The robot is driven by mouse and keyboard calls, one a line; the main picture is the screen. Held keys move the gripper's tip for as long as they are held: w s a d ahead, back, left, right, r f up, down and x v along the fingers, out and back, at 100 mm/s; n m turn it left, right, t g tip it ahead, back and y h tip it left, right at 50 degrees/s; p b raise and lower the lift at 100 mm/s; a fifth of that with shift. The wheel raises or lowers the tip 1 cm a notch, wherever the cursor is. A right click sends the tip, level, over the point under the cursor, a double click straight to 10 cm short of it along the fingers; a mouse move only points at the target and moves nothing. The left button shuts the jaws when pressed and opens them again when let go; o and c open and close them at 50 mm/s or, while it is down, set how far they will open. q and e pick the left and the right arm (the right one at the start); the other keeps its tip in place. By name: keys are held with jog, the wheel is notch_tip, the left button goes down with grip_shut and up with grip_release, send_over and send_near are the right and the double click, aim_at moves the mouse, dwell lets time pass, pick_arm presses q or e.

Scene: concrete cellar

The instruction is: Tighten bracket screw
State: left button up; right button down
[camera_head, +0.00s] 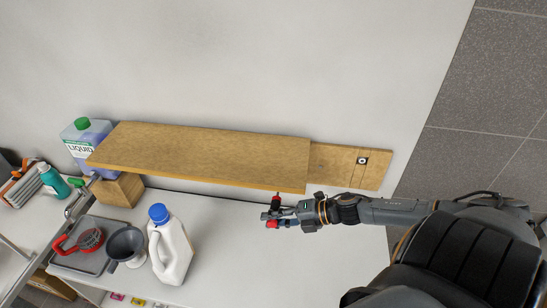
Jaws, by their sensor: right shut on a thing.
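A small bracket plate with a round screw head (362,160) sits on the wooden rail (330,160) against the wall, right of the wooden shelf board (210,152). My right gripper (272,214) is shut on a small red and black tool (276,202), which looks like a screwdriver with a thin tip pointing up. It is just below the board's front right end, to the lower left of the bracket and apart from it. The fingers partly hide the tool. My left gripper is not in view.
On the white worktop (235,245) stand a white jug with a blue cap (170,250), a grey funnel (126,245) and a grey tray (85,262). A purple liquid canister (85,150) is behind the board's left end. The worktop's middle is clear.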

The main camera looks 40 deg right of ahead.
jog(key=s+a, duration=0.2)
jog(key=a, duration=0.1)
jog(key=shift+s, duration=0.3)
